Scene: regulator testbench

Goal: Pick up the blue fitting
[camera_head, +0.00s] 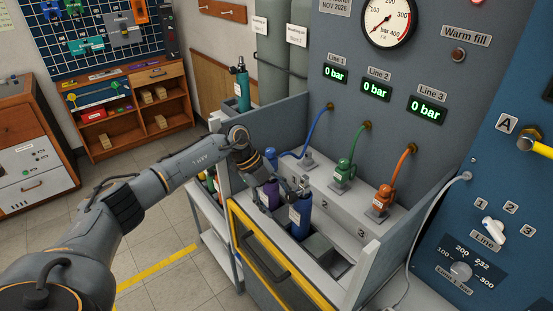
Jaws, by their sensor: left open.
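The blue fitting (270,154) is at the back left of the bench, at the end of the blue hose (318,126), partly hidden behind my left arm's wrist. The green fitting (345,170) and orange fitting (383,197) sit upright on the grey block. A bare grey port (309,158) shows at the left end of that block. My left gripper (283,188) is open, in front of the blue fitting and close to the purple and dark blue bottles. Its fingertips are partly hidden, and I cannot tell whether they touch anything. My right gripper is out of view.
A purple bottle (270,196) and a dark blue bottle (300,214) stand in the front bay. The gauge panel (345,80) rises behind. A low side wall (405,232) bounds the bench at right. A white cable (413,235) hangs over there.

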